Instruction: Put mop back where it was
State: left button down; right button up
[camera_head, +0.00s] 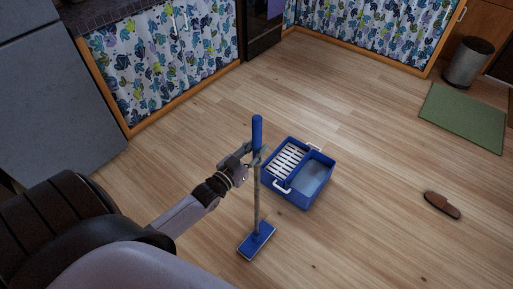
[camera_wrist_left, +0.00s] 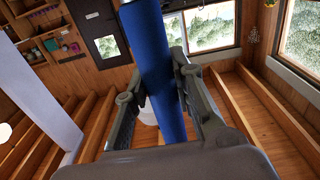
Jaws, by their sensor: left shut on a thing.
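The mop (camera_head: 257,205) has a blue grip at its top, a thin grey pole and a flat blue head. It stands close to upright, with its head (camera_head: 257,240) at or just above the wooden floor; I cannot tell if it touches. My left gripper (camera_head: 257,156) is shut on the mop's pole just at the blue grip. In the left wrist view the blue grip (camera_wrist_left: 158,60) runs between the two fingers (camera_wrist_left: 165,95). A blue bucket (camera_head: 318,186) with a white slatted wringer stands on the floor right of the mop. My right gripper is not in view.
A brown slipper (camera_head: 442,205) lies on the floor at the right. A green mat (camera_head: 464,117) and a metal bin (camera_head: 468,63) are at the upper right. Curtained cabinets (camera_head: 165,60) line the back, with a grey appliance (camera_head: 55,90) at the left. Floor around the bucket is clear.

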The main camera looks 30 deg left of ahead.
pick_arm(q)
jog(key=c, duration=1.4)
grip_release()
jog(key=shift+o, duration=0.2)
jog(key=shift+r, duration=0.1)
jog(key=shift+s, duration=0.35)
jog(key=s+b, duration=0.1)
jog(key=s, duration=1)
jog(key=shift+s+a, duration=0.2)
jog(key=shift+a, duration=0.25)
